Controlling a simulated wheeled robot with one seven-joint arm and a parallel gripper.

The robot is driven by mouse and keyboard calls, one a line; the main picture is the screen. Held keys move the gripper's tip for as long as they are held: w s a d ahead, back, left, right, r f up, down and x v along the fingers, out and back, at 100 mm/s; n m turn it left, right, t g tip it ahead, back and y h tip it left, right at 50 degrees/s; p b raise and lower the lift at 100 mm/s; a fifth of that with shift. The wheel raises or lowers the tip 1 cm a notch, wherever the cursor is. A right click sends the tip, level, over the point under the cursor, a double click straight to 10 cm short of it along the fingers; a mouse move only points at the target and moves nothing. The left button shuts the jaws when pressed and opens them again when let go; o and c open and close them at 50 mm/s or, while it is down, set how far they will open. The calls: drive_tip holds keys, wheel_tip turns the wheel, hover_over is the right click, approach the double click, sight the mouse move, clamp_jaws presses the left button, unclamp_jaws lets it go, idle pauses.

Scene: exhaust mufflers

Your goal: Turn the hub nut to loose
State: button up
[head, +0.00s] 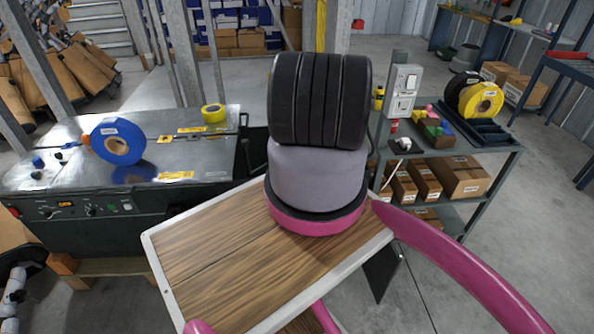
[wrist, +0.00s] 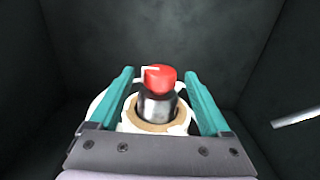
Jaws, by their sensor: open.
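In the wrist view, my gripper (wrist: 158,74) shows its two teal fingers apart, one on each side of a short upright part. That part has a red top (wrist: 163,78) with a white pointer-like mark, above a dark, shiny metal body (wrist: 155,107). It looks like the hub nut, though I cannot be sure. A cream and tan ring (wrist: 158,127) surrounds its base. I cannot tell whether the fingers touch the part. In the head view, my arm's links hide the gripper, and I do not see the nut.
Dark walls (wrist: 60,45) enclose the wrist view, with a pale bar (wrist: 297,117) at right. In the head view, a metal bench (head: 190,150) with a blue tape roll (head: 118,141) stands left. A grey shelf (head: 480,140) with yellow tape and boxes stands right.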

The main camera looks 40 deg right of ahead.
drive_tip(key=shift+c, duration=0.3)
clamp_jaws()
drive_tip(key=shift+w+a+g+h, duration=0.2)
drive_tip(key=shift+g+h, duration=0.15)
drive_tip(key=shift+h, duration=0.25)
drive_tip(key=shift+w+a+g+h, duration=0.15)
drive_tip(key=shift+g+h, duration=0.2)
drive_tip(key=shift+h, duration=0.25)
drive_tip(key=shift+a+f+g+h, duration=0.1)
drive_tip(key=shift+g+h, duration=0.5)
drive_tip(key=shift+h, duration=0.35)
drive_tip(key=shift+a+f+g+h, duration=0.1)
drive_tip(key=shift+g+h, duration=0.5)
drive_tip(key=shift+h, duration=0.35)
drive_tip(key=shift+o, duration=0.3)
unclamp_jaws()
